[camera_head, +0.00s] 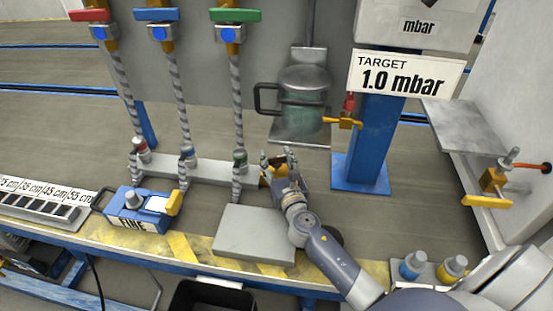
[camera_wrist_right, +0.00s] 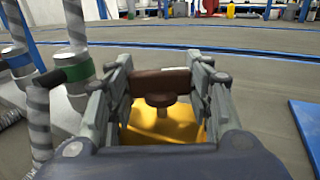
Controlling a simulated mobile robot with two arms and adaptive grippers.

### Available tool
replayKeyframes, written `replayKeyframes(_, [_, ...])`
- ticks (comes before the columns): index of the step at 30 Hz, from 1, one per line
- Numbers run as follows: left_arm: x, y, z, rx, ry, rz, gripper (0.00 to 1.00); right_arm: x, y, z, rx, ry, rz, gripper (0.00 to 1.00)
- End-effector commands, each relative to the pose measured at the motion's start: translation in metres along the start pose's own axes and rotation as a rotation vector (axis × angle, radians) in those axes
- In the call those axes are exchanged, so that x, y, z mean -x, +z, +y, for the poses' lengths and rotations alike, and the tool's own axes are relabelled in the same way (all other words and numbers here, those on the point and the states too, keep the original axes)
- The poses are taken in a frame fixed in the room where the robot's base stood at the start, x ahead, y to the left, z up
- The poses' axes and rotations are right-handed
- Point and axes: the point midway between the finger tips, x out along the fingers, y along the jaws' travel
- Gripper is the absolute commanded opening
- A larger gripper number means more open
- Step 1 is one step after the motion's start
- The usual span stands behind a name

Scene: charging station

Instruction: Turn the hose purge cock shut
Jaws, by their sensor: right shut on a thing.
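A small cock with a yellow body (camera_wrist_right: 160,128) and a brown bar handle (camera_wrist_right: 161,83) shows in the right wrist view, and I take it to be the hose purge cock. In the head view only part of its yellow body (camera_head: 267,172) shows, at the right end of the grey hose rail. My right gripper (camera_head: 279,162) is at the cock, and in the wrist view its fingers (camera_wrist_right: 161,85) are shut on the two ends of the brown handle. The fingers hide much of the cock in the head view. My left gripper is not in view.
Several braided hoses with red, blue and green collars stand left of my gripper on the grey rail (camera_head: 190,171). A glass jar (camera_head: 304,100) with a yellow valve (camera_head: 344,122) hangs behind. A blue post (camera_head: 368,150) stands to the right. A grey plate (camera_head: 253,233) lies in front.

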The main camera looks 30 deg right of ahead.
Motion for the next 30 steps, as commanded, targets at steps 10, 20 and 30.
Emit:
replayKeyframes(10, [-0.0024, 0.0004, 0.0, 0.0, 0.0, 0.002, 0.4, -0.0006, -0.0002, 0.0019, -0.004, -0.272, 0.0, 0.23])
replayKeyframes(20, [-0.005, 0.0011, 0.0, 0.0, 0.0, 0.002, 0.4, -0.0006, 0.0002, 0.0008, -0.001, -0.417, -0.001, 0.23])
replayKeyframes(30, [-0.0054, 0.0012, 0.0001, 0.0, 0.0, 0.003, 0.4, -0.0002, 0.0004, -0.0003, 0.001, -0.45, -0.001, 0.23])
